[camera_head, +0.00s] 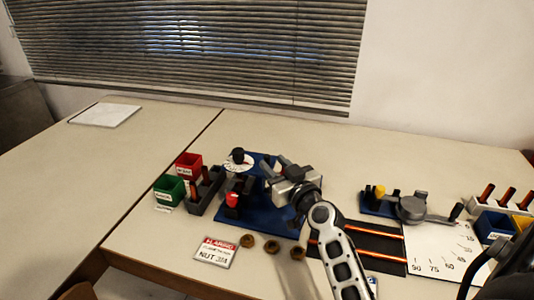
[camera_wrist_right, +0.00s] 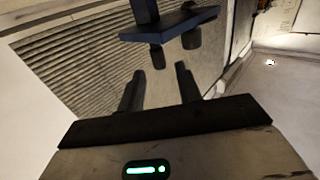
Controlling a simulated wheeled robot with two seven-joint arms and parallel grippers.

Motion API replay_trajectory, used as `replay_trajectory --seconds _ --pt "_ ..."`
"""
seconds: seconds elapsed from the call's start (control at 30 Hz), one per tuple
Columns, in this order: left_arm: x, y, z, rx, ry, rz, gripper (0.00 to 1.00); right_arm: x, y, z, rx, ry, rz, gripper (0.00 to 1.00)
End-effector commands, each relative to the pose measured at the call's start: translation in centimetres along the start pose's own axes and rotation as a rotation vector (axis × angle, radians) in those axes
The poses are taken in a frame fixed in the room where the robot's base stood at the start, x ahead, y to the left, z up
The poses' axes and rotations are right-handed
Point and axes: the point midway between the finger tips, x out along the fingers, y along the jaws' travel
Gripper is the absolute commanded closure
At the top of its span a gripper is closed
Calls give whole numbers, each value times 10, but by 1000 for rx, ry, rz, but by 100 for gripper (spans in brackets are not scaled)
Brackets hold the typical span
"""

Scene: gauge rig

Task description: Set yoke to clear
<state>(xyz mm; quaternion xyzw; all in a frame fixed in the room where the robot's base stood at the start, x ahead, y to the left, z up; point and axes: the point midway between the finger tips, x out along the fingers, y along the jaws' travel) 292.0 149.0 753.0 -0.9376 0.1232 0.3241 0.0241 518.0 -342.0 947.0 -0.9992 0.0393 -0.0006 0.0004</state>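A blue rig base (camera_head: 262,222) stands on the table near the middle of the head view. On it are a white dial with a black knob (camera_head: 238,156) and a dark block with a red top (camera_head: 232,200). I cannot tell for sure which part is the yoke; my gripper and wrist hide part of the rig. My right gripper (camera_head: 277,172) is over the back right of the base, its fingers apart. In the right wrist view, the fingers (camera_wrist_right: 158,90) show a gap with nothing between them. A dark blue plate with dark round parts (camera_wrist_right: 170,24) shows beyond them. My left gripper is not in view.
Red (camera_head: 188,162) and green (camera_head: 169,188) bins and a dark rack (camera_head: 205,190) stand left. A label card (camera_head: 216,251) and brass nuts (camera_head: 272,247) lie in front. A lever gauge (camera_head: 411,208) with a white scale (camera_head: 440,248) is right. The left table is mostly clear.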

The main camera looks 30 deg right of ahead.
Motion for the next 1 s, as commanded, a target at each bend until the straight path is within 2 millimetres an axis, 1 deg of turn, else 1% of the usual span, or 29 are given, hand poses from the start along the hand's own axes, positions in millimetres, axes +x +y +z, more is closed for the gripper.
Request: replay_trajectory --seconds 0.03,0.1,0.23,0.4,0.63,0.67,0.7,0.77,0.8,1.0 --pt "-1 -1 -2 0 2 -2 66 10 0 -2 2 1 1 65" --pt "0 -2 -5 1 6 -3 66 21 0 -2 1 1 0 65" --pt "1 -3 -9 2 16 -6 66 36 0 0 0 0 1 65" --pt "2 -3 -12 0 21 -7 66 43 0 0 -1 0 1 65" --pt "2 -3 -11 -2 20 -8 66 44 0 1 -1 -1 1 65" --pt "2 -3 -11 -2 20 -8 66 44 0 1 -1 -1 1 68" --pt "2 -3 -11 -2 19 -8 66 44 0 1 -1 -1 1 79" --pt "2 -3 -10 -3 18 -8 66 44 0 1 -1 -1 0 96" --pt "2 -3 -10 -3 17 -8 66 44 0 1 -1 -1 1 100" --pt "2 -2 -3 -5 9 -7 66 42 0 2 -3 0 -8 100"
